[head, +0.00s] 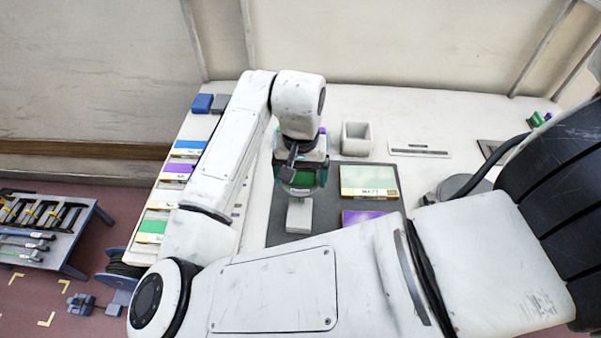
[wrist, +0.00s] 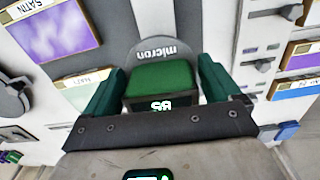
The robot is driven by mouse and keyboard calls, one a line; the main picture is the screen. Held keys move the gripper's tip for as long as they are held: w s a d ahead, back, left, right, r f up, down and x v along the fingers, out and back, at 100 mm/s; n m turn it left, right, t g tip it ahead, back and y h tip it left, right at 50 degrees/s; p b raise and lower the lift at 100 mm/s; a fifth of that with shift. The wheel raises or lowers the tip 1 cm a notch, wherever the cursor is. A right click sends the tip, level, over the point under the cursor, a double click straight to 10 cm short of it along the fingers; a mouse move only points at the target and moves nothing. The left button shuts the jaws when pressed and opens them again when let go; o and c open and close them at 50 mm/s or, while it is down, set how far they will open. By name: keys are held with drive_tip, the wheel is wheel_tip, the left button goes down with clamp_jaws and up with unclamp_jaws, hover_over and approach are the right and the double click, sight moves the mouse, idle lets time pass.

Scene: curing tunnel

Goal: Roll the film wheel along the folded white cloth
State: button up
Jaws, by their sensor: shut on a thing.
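My gripper (head: 300,176) is above the dark mat on the white bench. In the wrist view, its green fingers (wrist: 160,88) are shut on the green block (wrist: 160,75) of the film wheel. The wheel's grey rounded face (wrist: 168,50) shows beyond the block and reads "micron". In the head view, the gripper hides most of the wheel. A small pale block-like piece (head: 299,217), which looks like the folded white cloth, lies on the mat just in front of the gripper. I cannot tell whether the wheel touches it.
A green-topped panel (head: 369,181) and a purple panel (head: 362,216) lie on the dark mat (head: 331,176), right of the gripper. An open white box (head: 356,139) stands behind. Colour panels line the bench's left edge. A tool table (head: 40,235) is at lower left.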

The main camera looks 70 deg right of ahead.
drive_tip(key=shift+f, duration=0.5)
idle(1.3)
drive_tip(key=shift+a, duration=0.1)
